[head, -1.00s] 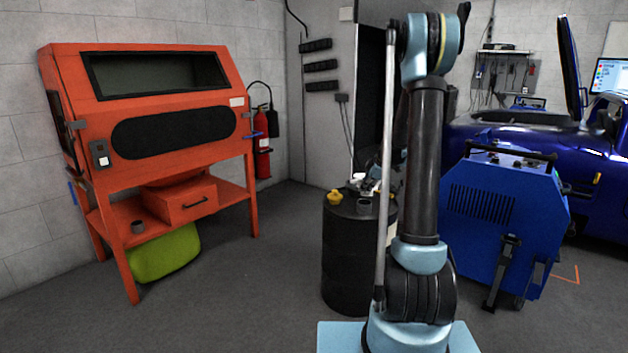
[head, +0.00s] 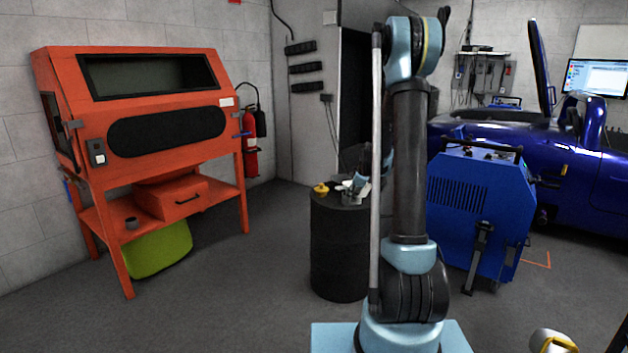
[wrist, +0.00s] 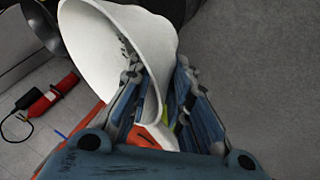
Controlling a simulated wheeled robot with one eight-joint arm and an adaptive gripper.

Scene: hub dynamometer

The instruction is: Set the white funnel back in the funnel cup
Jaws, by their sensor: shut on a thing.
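The white funnel (wrist: 115,45) fills the upper middle of the wrist view. Its wide mouth faces the upper left and its narrow end runs down between the fingers. My gripper (wrist: 157,72) is shut on the funnel, with one finger on each side of it. In the head view, a small grey cup (head: 348,199) stands on the black drum (head: 339,250), beside pale items partly hidden by my arm. Another grey cup (head: 131,222) stands on the orange cabinet's lower shelf. I cannot tell which is the funnel cup.
The orange cabinet (head: 165,135) stands at the left, with a green bin (head: 157,250) below and a fire extinguisher (head: 250,142) beside it. A yellow item (head: 321,188) lies on the drum. A blue machine (head: 470,215) and car (head: 600,165) are right. Floor before the drum is clear.

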